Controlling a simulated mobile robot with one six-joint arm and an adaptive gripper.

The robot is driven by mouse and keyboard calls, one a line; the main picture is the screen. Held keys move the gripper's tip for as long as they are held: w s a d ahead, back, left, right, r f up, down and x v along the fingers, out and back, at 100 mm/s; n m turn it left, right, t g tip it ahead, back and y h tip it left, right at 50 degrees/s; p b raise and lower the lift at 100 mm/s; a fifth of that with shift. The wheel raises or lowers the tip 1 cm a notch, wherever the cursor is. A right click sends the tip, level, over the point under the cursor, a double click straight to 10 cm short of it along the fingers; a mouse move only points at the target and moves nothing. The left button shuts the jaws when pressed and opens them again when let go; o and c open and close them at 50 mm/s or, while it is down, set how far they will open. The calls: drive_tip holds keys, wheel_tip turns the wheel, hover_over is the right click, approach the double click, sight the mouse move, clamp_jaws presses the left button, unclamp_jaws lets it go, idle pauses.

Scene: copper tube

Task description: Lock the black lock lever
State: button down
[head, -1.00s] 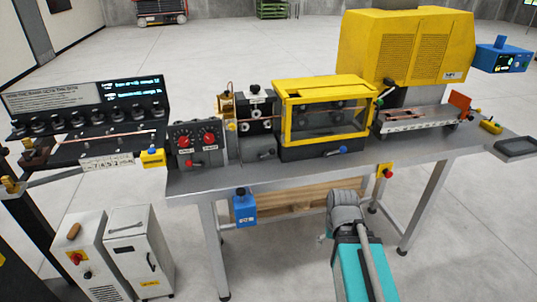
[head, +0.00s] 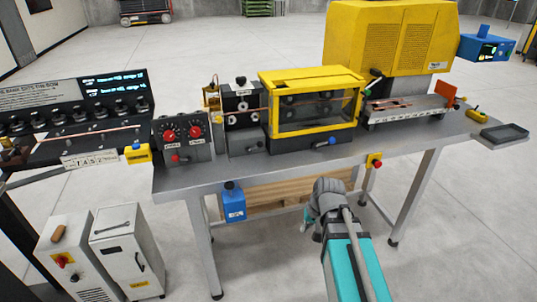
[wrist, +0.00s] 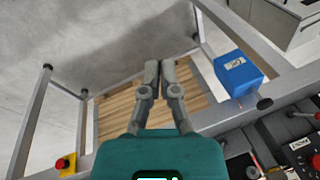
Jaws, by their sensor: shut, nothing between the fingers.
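My gripper (wrist: 160,66) is shut and empty, its two grey fingers nearly together in the wrist view. In the head view my gripper (head: 308,222) hangs low in front of the bench, partly hidden by my wrist. It touches no control. I cannot tell for sure which part is the black lock lever. A dark-knobbed lever (head: 374,72) stands at the right end of the yellow guarded box (head: 312,78). A small dark lever (head: 261,149) sits on the grey block below the black roller unit (head: 243,110). Their lock state is too small to tell.
The steel bench (head: 300,172) has a front edge and legs near my arm. A blue box (head: 233,203) hangs from its front, also in the wrist view (wrist: 238,78). A red-knobbed panel (head: 183,140) stands left. A red stop button (head: 376,163) is at the front edge.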

drive_tip(key=w+a+f+m+t+y+b, duration=0.2)
drive_tip(key=w+a+y+b, duration=0.3)
drive_tip(key=w, duration=0.4)
drive_tip(key=m+t+y+b, duration=0.6)
drive_tip(key=m+t+b, duration=0.6)
drive_tip(key=b, duration=0.3)
approach(255, 147)
drive_tip(key=s+d, duration=0.3)
drive_tip(key=d, duration=0.2)
drive_tip(key=shift+w+d+r+m+t+h, duration=0.1)
drive_tip(key=shift+w+d+m+t+h, duration=0.2)
drive_tip(key=shift+w+m, duration=0.2)
drive_tip(key=shift+a, duration=0.1)
drive_tip(key=shift+p+x, duration=1)
drive_tip(key=shift+x, duration=3.95)
drive_tip(key=shift+d+r, duration=0.1)
drive_tip(key=shift+d, duration=0.15)
drive_tip(key=shift+r+p, duration=0.1)
drive_tip(key=shift+p, duration=0.2)
